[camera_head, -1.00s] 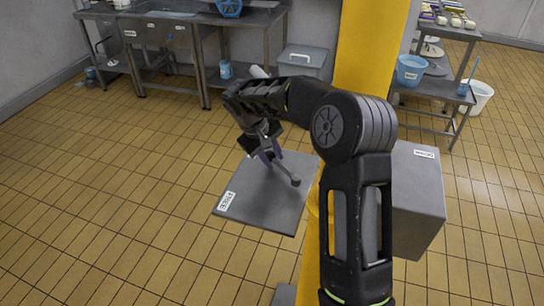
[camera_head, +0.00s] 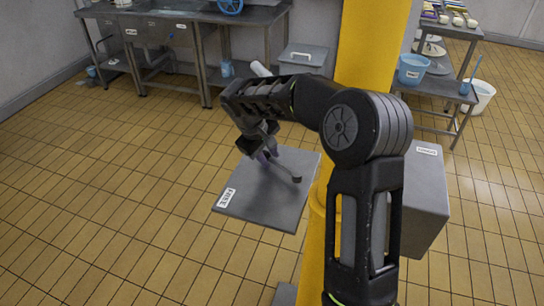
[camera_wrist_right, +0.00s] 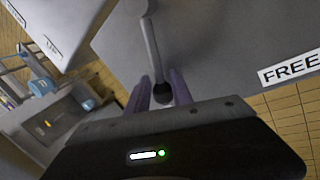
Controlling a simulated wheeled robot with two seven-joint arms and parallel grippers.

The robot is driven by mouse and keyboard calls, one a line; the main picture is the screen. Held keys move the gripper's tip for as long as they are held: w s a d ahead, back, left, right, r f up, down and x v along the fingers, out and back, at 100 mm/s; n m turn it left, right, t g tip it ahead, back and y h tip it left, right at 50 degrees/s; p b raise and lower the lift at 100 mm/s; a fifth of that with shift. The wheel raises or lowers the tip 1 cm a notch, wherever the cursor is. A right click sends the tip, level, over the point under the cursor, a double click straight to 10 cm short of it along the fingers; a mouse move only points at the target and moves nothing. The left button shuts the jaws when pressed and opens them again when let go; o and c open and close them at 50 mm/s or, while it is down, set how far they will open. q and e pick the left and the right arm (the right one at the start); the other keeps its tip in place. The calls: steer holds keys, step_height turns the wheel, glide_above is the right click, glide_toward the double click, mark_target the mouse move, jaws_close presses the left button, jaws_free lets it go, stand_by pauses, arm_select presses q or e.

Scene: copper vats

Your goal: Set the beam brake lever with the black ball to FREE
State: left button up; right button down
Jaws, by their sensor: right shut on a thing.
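The beam brake lever is a thin grey rod (camera_wrist_right: 150,42) over a flat grey plate (camera_head: 284,208). Its black ball (camera_wrist_right: 163,93) sits between the purple fingers of my right gripper (camera_wrist_right: 158,90) in the wrist view. In the head view my right gripper (camera_head: 266,153) is over the plate's far left part and mostly hides the ball. The rod's other end (camera_head: 296,179) shows near the plate's right side. The FREE label (camera_wrist_right: 290,68) is at the plate's edge; in the head view a label (camera_head: 227,197) is on its near left corner, apart from the ball. My left gripper is out of view.
A grey box (camera_head: 428,200) with a label is on the post's right. Steel tables (camera_head: 185,18) stand at the back left, a rack with buckets (camera_head: 412,70) at the back right. The tiled floor on the left is clear.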

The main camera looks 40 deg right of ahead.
steer(key=a+n+b, duration=0.1)
steer(key=s+a+n+t+b, duration=0.1)
steer(key=a+n, duration=0.1)
steer(key=shift+s+f+y, duration=0.1)
steer(key=shift+s+y, duration=0.05)
steer(key=shift+y, duration=0.15)
steer(key=a+n, duration=0.1)
steer(key=s+n+t, duration=0.1)
steer(key=n, duration=0.1)
steer(key=shift+s+a+y, duration=0.25)
steer(key=shift+a+y, duration=0.05)
steer(key=shift+a, duration=0.1)
steer(key=s+n, duration=0.1)
steer(key=a+n, duration=0.1)
steer(key=shift+s+a+r+n+t+y, duration=0.2)
steer(key=shift+s+n+t+y, duration=0.1)
steer(key=shift+s+n, duration=0.1)
steer(key=shift+s+a+n+t+y+p, duration=0.15)
steer(key=shift+s+a+n+y+p, duration=0.1)
steer(key=shift+s+n, duration=0.4)
steer(key=shift+s+a+n+t+y+p, duration=0.2)
steer(key=shift+s+n, duration=0.2)
steer(key=shift+n, duration=0.35)
steer(key=shift+f, duration=0.1)
steer(key=shift+s, duration=0.1)
steer(key=c, duration=1.1)
jaws_free()
steer(key=shift+c, duration=0.2)
